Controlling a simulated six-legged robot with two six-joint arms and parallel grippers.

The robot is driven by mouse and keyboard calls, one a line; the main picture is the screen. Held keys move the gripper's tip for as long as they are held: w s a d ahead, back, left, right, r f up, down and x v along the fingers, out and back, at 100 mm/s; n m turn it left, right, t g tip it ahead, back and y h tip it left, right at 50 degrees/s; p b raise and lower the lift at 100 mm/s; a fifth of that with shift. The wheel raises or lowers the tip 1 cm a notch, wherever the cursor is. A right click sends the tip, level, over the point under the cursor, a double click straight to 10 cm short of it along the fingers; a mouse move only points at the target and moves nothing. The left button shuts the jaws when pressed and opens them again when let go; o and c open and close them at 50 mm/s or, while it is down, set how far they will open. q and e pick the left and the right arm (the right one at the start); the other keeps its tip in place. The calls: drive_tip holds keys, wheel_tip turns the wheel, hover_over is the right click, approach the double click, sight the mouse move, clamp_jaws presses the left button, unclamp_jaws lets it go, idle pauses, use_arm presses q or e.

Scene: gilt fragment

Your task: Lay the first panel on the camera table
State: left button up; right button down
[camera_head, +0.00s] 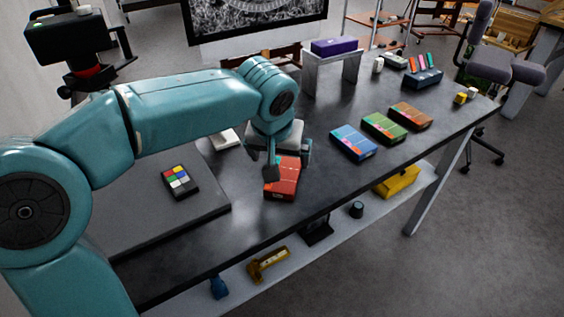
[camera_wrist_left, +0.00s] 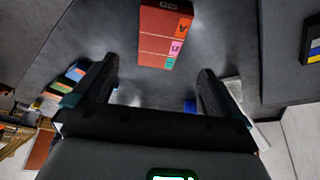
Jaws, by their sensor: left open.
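A red panel (camera_head: 283,184) with small coloured labels lies flat on the dark table, near its front edge. My left gripper (camera_head: 285,163) is over the far end of this panel and hides part of it. In the left wrist view the open fingers (camera_wrist_left: 152,85) have nothing between them, and the red panel (camera_wrist_left: 165,50) lies beyond their tips. A low grey slab (camera_head: 130,222), which looks like the camera table, is left of the panel and carries a colour chart (camera_head: 180,181). My right gripper is not in view.
Blue (camera_head: 353,142), green (camera_head: 385,127) and brown (camera_head: 410,116) panels lie in a row to the right. A purple box (camera_head: 334,46) sits on a small stand behind. A black camera (camera_head: 65,38) stands at the far left. The dark table between the red and blue panels is clear.

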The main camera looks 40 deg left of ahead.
use_arm(q)
drive_tip(key=v, duration=0.3)
drive_tip(key=shift+s+r, duration=0.15)
drive_tip(key=shift+r, duration=0.15)
drive_tip(key=shift+d+f, duration=0.1)
idle(0.3)
